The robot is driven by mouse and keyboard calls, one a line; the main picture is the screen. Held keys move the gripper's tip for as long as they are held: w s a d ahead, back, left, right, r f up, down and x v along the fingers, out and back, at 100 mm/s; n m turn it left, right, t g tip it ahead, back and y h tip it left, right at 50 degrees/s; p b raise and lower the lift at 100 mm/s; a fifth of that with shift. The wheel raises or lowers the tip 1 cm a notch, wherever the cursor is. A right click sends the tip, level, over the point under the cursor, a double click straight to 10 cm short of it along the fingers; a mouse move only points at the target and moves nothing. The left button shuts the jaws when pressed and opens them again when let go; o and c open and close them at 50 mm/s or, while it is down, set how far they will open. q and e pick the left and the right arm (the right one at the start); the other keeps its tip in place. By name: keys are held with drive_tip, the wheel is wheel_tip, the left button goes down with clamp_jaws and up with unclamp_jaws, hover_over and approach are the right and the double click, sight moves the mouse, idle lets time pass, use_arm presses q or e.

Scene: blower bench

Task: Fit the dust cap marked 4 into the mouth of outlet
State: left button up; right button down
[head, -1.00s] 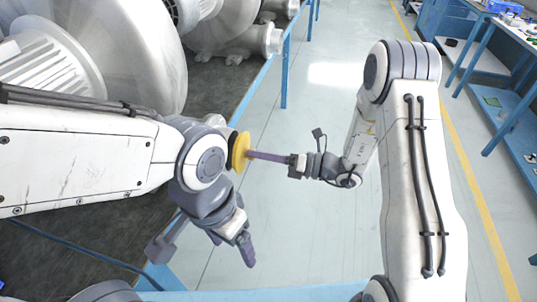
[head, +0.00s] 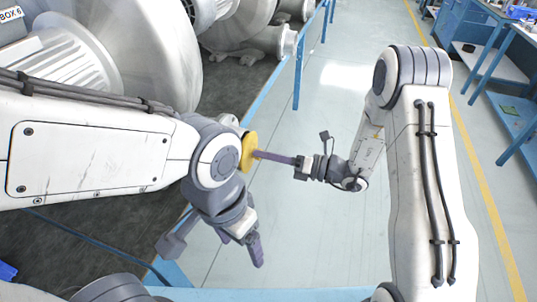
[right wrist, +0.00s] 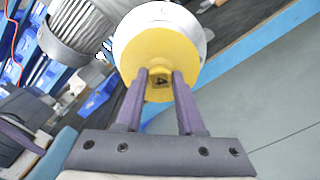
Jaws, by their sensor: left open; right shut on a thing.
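The yellow dust cap (head: 249,151) shows edge-on in the head view, partly behind my left arm. In the right wrist view its yellow face (right wrist: 150,52) and a dark 4 on its central grip show. My right gripper (right wrist: 160,82) is shut on that grip; in the head view its purple fingers (head: 258,154) reach the cap from the right. A pale round outlet (right wrist: 191,28) lies directly behind the cap, its rim showing around the top and right; I cannot tell how deep the cap sits. My left gripper (head: 256,251) is open and empty, below the cap.
Large grey blower housings (head: 150,50) stand at upper left. A blue rail (head: 297,78) runs along the bench edge. Grey floor (head: 330,235) is open between my arms. Blue workbenches (head: 515,60) stand at far right.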

drive_tip(key=shift+w+a, duration=0.2)
drive_tip(key=shift+a, duration=0.5)
idle(0.7)
drive_tip(key=shift+c, duration=2.2)
unclamp_jaws()
drive_tip(key=shift+d, duration=0.15)
drive_tip(key=v, duration=1)
drive_tip(key=shift+s, duration=0.15)
